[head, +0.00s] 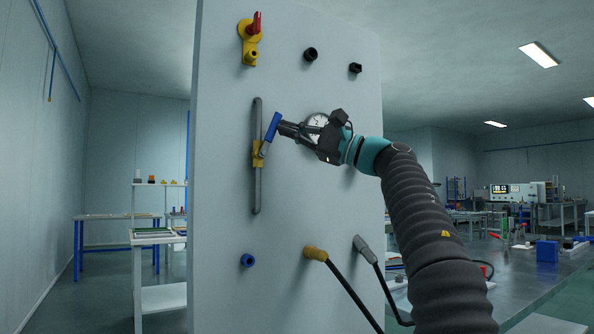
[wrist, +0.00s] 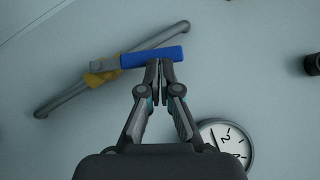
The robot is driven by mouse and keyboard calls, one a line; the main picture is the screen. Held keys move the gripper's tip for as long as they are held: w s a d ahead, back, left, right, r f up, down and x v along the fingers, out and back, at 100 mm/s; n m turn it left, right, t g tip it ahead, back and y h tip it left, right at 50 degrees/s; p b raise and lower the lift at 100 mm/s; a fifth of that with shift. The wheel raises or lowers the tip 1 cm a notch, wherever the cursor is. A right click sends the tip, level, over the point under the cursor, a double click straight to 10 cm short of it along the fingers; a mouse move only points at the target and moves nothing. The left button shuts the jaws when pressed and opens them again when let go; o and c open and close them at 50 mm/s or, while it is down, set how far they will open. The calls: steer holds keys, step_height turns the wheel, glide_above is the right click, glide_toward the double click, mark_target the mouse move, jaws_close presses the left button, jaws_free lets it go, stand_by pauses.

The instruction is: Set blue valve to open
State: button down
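The blue valve has a blue lever handle (head: 272,127) on a yellow brass body (head: 258,154), set in a grey vertical pipe (head: 257,190) on the panel. The handle slants up and right, at a modest angle to the pipe. In the wrist view the blue handle (wrist: 152,57) lies level while the pipe (wrist: 62,102) runs diagonally. My gripper (head: 281,128) is at the handle's right side. In the wrist view its fingertips (wrist: 160,64) are together, touching or nearly touching the handle's lower edge; the handle is not between them. Exact contact is unclear.
A round gauge (wrist: 226,146) sits close to my gripper. A red-handled yellow valve (head: 251,38) and black knobs (head: 311,54) are above. A blue fitting (head: 248,260), a yellow-ended hose (head: 316,253) and a grey-ended hose (head: 364,248) are below. The panel left of the pipe is clear.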

steer(key=shift+s+a+r, duration=0.45)
steer(key=shift+a+r, duration=0.25)
steer(key=shift+a, duration=0.15)
steer(key=shift+p, duration=0.3)
steer(key=shift+w+d, duration=0.15)
steer(key=shift+d, duration=0.25)
steer(key=s+d, duration=0.1)
steer(key=d, duration=1.1)
steer(key=shift+d+f, duration=0.2)
steer(key=shift+f, duration=0.1)
steer(key=shift+s, duration=0.1)
